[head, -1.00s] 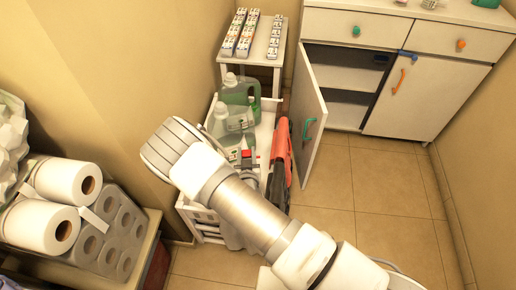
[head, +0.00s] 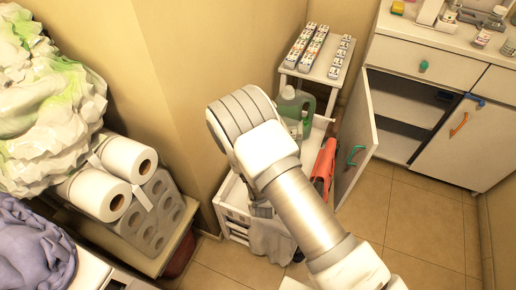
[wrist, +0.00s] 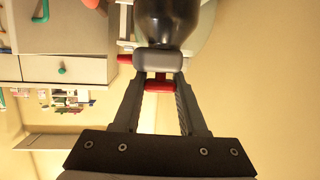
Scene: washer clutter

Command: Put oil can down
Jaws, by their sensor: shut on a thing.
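The oil can (wrist: 167,18) shows in the wrist view as a dark rounded body at the top edge, partly cut off. A grey bar and red parts (wrist: 158,86) sit below it, between my fingers, and seem to belong to it. My gripper (wrist: 158,74) is shut on these parts. In the head view my arm hides the gripper and the oil can. My arm reaches over the near part of a white cart (head: 235,222).
The cart holds green-capped jugs (head: 290,105) and a red tool (head: 324,160). A white stand (head: 328,65) with small boxes is behind. A cabinet door (head: 360,140) stands open at right. Paper rolls (head: 112,190) are at left. Floor at right is clear.

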